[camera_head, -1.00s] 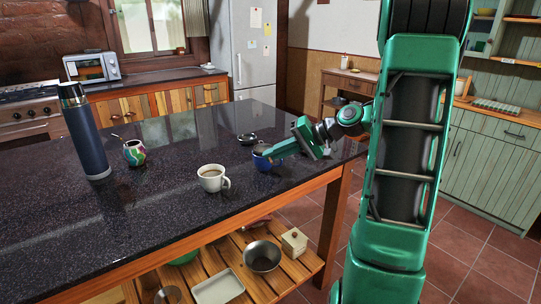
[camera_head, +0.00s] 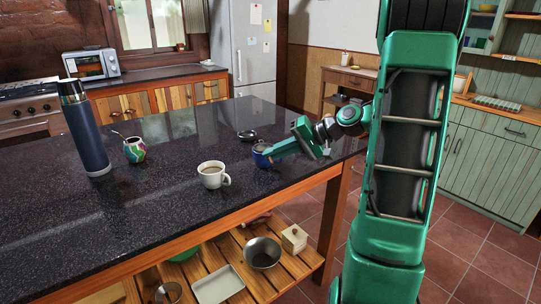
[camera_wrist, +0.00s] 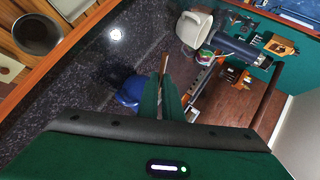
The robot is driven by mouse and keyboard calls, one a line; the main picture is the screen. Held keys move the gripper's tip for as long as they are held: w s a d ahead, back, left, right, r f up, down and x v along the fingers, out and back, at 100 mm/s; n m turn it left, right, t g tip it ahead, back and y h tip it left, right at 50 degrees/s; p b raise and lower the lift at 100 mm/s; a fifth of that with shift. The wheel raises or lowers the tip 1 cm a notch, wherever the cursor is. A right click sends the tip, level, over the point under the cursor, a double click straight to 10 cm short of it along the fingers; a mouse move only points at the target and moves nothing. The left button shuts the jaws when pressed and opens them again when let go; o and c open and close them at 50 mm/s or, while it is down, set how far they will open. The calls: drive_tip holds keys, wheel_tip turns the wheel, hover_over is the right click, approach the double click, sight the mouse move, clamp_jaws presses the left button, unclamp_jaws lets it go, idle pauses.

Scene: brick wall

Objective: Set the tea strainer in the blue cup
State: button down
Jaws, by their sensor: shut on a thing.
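The blue cup (camera_head: 261,157) stands on the dark counter near its right end. In the wrist view it shows as a blue shape (camera_wrist: 130,91) left of my fingers. My gripper (camera_head: 269,154) is at the right side of the cup, with its fingertips close to the rim. It is shut on a thin thing, which I take to be the tea strainer; a narrow brownish sliver (camera_wrist: 164,62) shows at the fingertips in the wrist view. The strainer's bowl is not clear, and I cannot tell whether it sits in the cup or above it.
A white mug of coffee (camera_head: 211,175) stands left of the cup, and a small dark dish (camera_head: 247,136) behind it. A tall blue flask (camera_head: 85,130) and a colourful gourd cup (camera_head: 134,150) stand farther left. The counter between is clear.

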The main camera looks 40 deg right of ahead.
drive_tip(key=shift+f, duration=0.1)
idle(0.8)
drive_tip(key=c, duration=1.9)
unclamp_jaws()
drive_tip(key=shift+o, duration=0.2)
drive_tip(key=v, duration=1)
drive_tip(key=shift+s+d+r, duration=0.2)
